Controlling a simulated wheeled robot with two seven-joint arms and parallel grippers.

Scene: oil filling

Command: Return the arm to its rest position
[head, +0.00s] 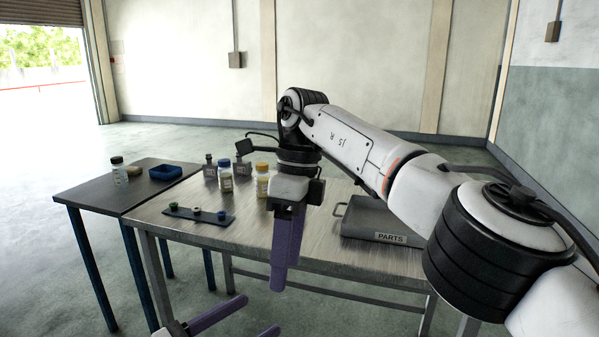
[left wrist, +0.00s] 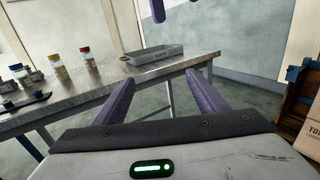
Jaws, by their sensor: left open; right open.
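My right arm (head: 350,140) reaches in from the right across the metal table. Its gripper (head: 284,278) hangs fingers-down at the table's front edge, with nothing seen in it. The fingers overlap in the head view; their tips also show at the top of the left wrist view (left wrist: 158,10). My left gripper (head: 262,314) is low in front of the table, at the bottom edge of the head view. In the left wrist view its two purple fingers (left wrist: 165,88) are spread wide with nothing between them.
The metal table (head: 160,212) bears a blue-capped bottle (head: 225,177), a yellow-capped bottle (head: 262,182), a dark strip with caps (head: 182,212) and a grey PARTS tray (head: 362,218). A dark side table (head: 88,192) stands left. A wooden rack (left wrist: 298,95) stands right.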

